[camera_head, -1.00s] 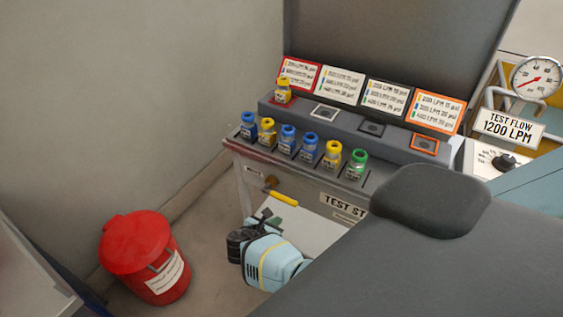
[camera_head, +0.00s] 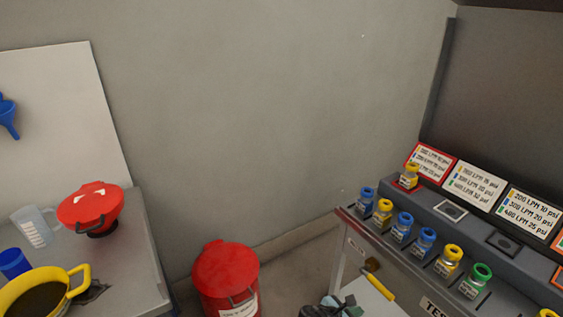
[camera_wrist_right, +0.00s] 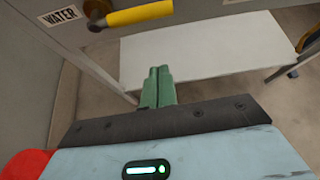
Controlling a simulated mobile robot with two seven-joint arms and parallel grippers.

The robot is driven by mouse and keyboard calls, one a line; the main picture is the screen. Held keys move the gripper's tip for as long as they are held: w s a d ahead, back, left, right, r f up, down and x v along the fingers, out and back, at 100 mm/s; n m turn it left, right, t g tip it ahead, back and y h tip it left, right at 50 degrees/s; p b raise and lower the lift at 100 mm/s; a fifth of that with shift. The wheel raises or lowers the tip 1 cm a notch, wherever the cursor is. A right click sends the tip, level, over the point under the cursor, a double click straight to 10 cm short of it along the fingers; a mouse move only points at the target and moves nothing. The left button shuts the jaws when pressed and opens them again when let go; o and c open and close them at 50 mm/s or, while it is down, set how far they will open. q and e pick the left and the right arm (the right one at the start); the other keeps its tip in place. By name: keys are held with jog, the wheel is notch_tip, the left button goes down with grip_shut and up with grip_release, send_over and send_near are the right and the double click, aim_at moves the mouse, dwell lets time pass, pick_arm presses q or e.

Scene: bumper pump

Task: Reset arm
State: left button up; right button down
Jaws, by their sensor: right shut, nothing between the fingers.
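My right gripper (camera_head: 350,303) shows at the bottom edge of the head view, in front of the test stand (camera_head: 378,243). In the right wrist view its green fingers (camera_wrist_right: 158,84) are together with nothing between them. A white surface (camera_wrist_right: 225,50) lies beyond the fingers, and a yellow handle (camera_wrist_right: 140,14) is at the top. My left gripper is in neither view. Most of my right arm is cut off by the frame.
Several blue, yellow and green capped bottles (camera_head: 402,227) stand in a row on the stand. A yellow-capped bottle (camera_head: 409,175) is on the red-marked spot. A red bin (camera_head: 226,275) stands on the floor. A table (camera_head: 130,240) at left holds a yellow container (camera_head: 78,283).

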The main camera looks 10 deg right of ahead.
jog(key=s+a+f+m+t+y, duration=0.1)
jog(key=s+a+f+m+y, duration=0.3)
jog(key=s, duration=0.4)
jog(key=s+a+f+m+y, duration=0.2)
jog(key=s+f+m+y, duration=0.3)
jog(key=s, duration=0.4)
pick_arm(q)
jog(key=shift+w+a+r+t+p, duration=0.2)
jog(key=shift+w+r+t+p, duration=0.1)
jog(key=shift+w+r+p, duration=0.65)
pick_arm(e)
jog(key=s+a+r+m+t+y, duration=0.2)
jog(key=s+r+m, duration=0.3)
jog(key=s, duration=0.2)
jog(key=s+a+r+m+t+y, duration=0.2)
jog(key=s+r+m, duration=0.3)
jog(key=s+m, duration=0.1)
jog(key=shift+s+a+r, duration=0.3)
jog(key=shift+s, duration=0.25)
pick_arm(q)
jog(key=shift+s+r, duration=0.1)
